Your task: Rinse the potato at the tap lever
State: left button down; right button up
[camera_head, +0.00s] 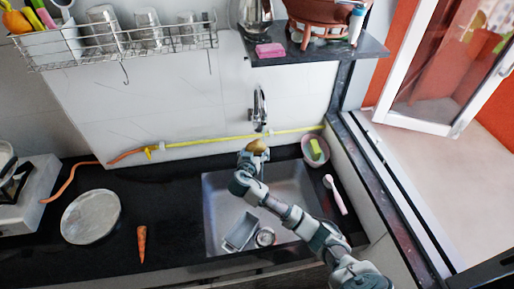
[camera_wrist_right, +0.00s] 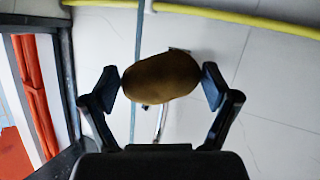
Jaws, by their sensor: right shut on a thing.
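The brown potato (camera_head: 257,146) is held by my right gripper (camera_head: 253,152) over the back part of the sink (camera_head: 213,197). In the right wrist view the potato (camera_wrist_right: 162,78) sits between the two fingers of my right gripper (camera_wrist_right: 161,85), which touch its ends. The metal tap (camera_head: 260,108) is on the wall just above the potato in the head view. In the right wrist view part of the tap (camera_wrist_right: 160,122) shows behind the potato, mostly hidden. I cannot make out its lever clearly. My left gripper is not in view.
A metal tray (camera_head: 241,232) and a small round tin (camera_head: 265,237) lie in the sink. A bowl with a green sponge (camera_head: 316,149) and a pink-white brush (camera_head: 335,194) are at the right. A carrot (camera_head: 142,244) and a round plate (camera_head: 90,216) lie on the left counter. A yellow hose (camera_head: 200,141) runs along the wall.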

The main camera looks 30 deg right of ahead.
jog(key=shift+s+d, duration=0.15)
jog(key=shift+d, duration=0.1)
jog(key=shift+s+d+p, duration=0.25)
jog(key=shift+d+p, duration=0.05)
jog(key=shift+d, duration=0.15)
jog(key=shift+a, duration=0.1)
jog(key=s+a+p, duration=0.2)
jog(key=s+a, duration=0.3)
jog(key=shift+s+a+p, duration=0.3)
jog(key=shift+s, duration=0.1)
dwell(1.1)
